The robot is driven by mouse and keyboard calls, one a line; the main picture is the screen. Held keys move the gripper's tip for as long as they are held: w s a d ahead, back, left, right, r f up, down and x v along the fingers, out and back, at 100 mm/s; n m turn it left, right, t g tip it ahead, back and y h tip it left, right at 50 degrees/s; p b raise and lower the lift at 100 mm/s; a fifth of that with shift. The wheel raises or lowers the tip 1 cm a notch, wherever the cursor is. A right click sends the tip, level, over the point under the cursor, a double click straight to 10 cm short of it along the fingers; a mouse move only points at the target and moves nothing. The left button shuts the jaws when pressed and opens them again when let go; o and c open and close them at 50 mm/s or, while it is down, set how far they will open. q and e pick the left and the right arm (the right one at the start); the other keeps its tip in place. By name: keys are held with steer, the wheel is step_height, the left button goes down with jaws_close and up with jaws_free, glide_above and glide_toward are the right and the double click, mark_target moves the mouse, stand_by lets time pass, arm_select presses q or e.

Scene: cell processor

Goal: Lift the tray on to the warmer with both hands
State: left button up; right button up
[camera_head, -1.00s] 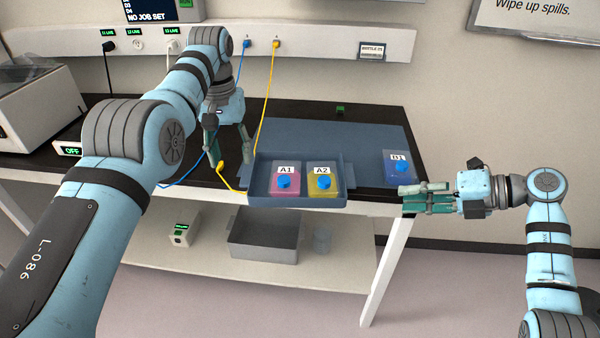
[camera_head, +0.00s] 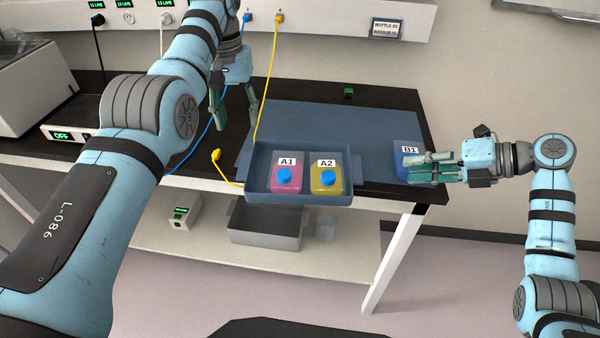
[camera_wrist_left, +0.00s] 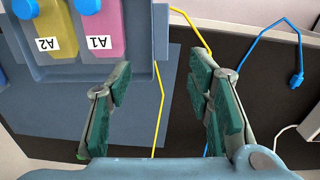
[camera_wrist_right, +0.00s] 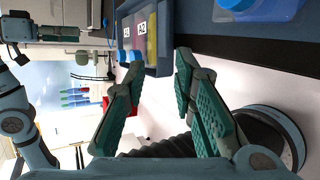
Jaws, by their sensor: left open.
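The blue-grey tray (camera_head: 300,199) sits at the bench's front edge, holding a pink bottle A1 (camera_head: 287,181) and a yellow bottle A2 (camera_head: 325,182). It shows in the left wrist view (camera_wrist_left: 145,72) and right wrist view (camera_wrist_right: 158,70). My left gripper (camera_head: 235,121) is open and empty, behind the tray's left end and apart from it. My right gripper (camera_head: 410,167) is open and empty, right of the tray, overlapping blue bottle B1 (camera_head: 402,148) in the head view. A low box reading OFF (camera_head: 62,135) stands at left; I cannot tell whether it is the warmer.
A blue-grey mat (camera_head: 340,117) covers the bench behind the tray. A yellow cable with its plug (camera_head: 216,155) hangs by the tray's left end. A blue cable runs past my left arm. A grey bin (camera_head: 265,240) and a small box (camera_head: 180,215) stand on the lower shelf.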

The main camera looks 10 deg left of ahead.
arm_select(q)
glide_above(246, 159)
steer(key=f, duration=0.6)
steer(key=shift+w, duration=0.25)
arm_select(e)
glide_toward(359, 171)
steer(key=shift+w+a+f, duration=0.55)
steer(key=shift+a+f, duration=0.05)
steer(key=shift+a, duration=0.05)
arm_select(q)
steer(key=f, duration=0.6)
steer(key=shift+s+f, duration=0.3)
arm_select(e)
steer(key=x, duration=0.6)
steer(key=shift+s+a, duration=0.25)
steer(key=shift+a, duration=0.15)
arm_select(q)
steer(key=shift+w+f, duration=0.15)
steer(key=shift+f, duration=0.35)
arm_select(e)
steer(key=shift+w+a+f, duration=0.25)
steer(key=shift+a+f, duration=0.05)
steer(key=shift+a, duration=0.05)
arm_select(q)
steer(key=shift+r, duration=0.1)
steer(key=shift+c, duration=0.4)
arm_select(e)
steer(key=shift+s, duration=0.1)
steer(key=shift+c, duration=0.5)
